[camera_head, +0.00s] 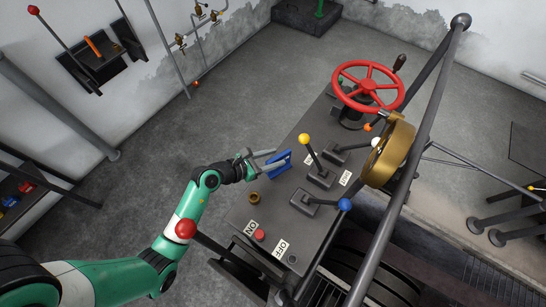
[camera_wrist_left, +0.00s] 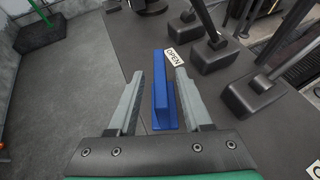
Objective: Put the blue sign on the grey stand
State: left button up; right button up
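The blue sign (camera_head: 278,164) is a small blue piece with a raised ridge, at the left edge of the dark grey console top. In the left wrist view the sign (camera_wrist_left: 162,95) lies lengthwise between the fingers of my left gripper (camera_wrist_left: 171,64). The fingers are apart, with gaps showing beside the ridge. In the head view the left gripper (camera_head: 274,156) reaches the sign from the left. I cannot pick out a separate grey stand; the grey console (camera_head: 240,215) is the nearest grey support. My right gripper is not in view.
Levers with yellow (camera_head: 304,139) and blue (camera_head: 345,204) knobs rise from the console right of the sign. A red handwheel (camera_head: 369,87) and a brass wheel (camera_head: 389,154) stand farther back. A red-knobbed lever (camera_head: 185,229) stands near my left arm. Open floor lies left.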

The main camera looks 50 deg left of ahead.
pick_arm(q)
jog(key=shift+s+r, duration=0.15)
jog(key=shift+r, duration=0.15)
jog(key=p+v, duration=0.4)
jog(key=v, duration=0.7)
jog(key=shift+s, duration=0.25)
jog(key=shift+a+r, duration=0.1)
